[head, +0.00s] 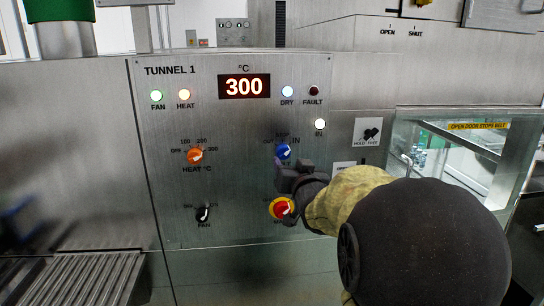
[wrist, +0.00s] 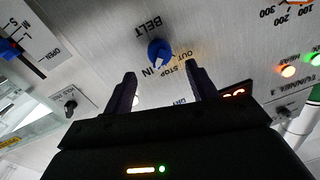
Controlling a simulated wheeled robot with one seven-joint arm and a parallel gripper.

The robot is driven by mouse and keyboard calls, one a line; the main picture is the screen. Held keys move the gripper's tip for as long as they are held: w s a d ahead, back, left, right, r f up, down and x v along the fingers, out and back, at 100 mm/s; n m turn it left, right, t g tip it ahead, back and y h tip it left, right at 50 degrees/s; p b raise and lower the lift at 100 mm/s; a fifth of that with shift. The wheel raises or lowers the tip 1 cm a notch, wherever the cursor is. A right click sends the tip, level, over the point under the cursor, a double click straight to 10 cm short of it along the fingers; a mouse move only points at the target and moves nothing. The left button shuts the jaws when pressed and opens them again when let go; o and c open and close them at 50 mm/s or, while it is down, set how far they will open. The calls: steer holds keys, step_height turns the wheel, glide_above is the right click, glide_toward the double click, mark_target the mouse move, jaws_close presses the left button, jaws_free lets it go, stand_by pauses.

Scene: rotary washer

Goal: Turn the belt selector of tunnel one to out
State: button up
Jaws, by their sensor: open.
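The belt selector is a blue knob with a white pointer. It sits on the Tunnel 1 panel in the head view (head: 283,152), partly hidden by my gripper (head: 293,172) just below it. The IN lamp (head: 320,124) is lit. My gripper (wrist: 162,78) is open and empty, its two fingers apart either side of the knob's line but short of it; I see no contact.
The panel also has an orange heat knob (head: 196,156), a black fan knob (head: 203,214) and a red-and-yellow knob (head: 282,208) close below my gripper. The display (head: 244,87) reads 300. A clear door (head: 470,150) is at the right.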

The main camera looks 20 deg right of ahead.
mark_target(285, 156)
steer(key=x, duration=0.5)
steer(key=shift+w+p, duration=0.4)
steer(key=shift+d, duration=0.1)
steer(key=c, duration=1)
